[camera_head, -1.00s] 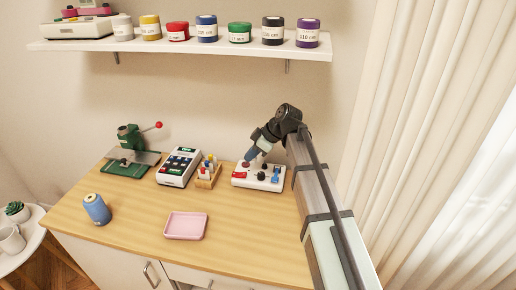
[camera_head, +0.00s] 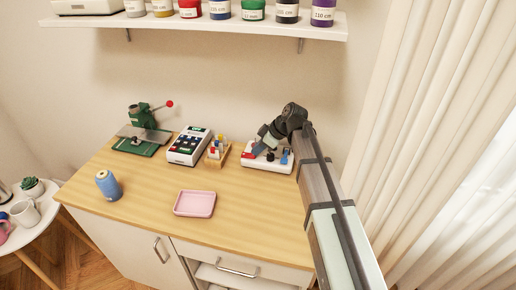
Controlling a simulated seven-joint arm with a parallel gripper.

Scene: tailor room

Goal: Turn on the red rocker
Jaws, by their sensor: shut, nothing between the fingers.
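A white control box (camera_head: 279,168) sits near the back right of the wooden worktop. The red rocker (camera_head: 248,155) is at its left end, small and partly hard to make out. A black knob (camera_head: 270,157) is in the middle and a blue rocker (camera_head: 284,157) is to the right. My gripper (camera_head: 256,150) is shut and empty, pointing down and left over the left part of the box. Its tips are at or just above the red rocker; I cannot tell whether they touch. The rocker's on or off position is too small to read.
Left of the box stand a wooden holder (camera_head: 217,155) with small coloured items, a keypad device (camera_head: 188,146) and a green press (camera_head: 142,130). A pink tray (camera_head: 194,204) and a blue spool (camera_head: 108,185) lie nearer the front. A shelf (camera_head: 200,24) hangs above.

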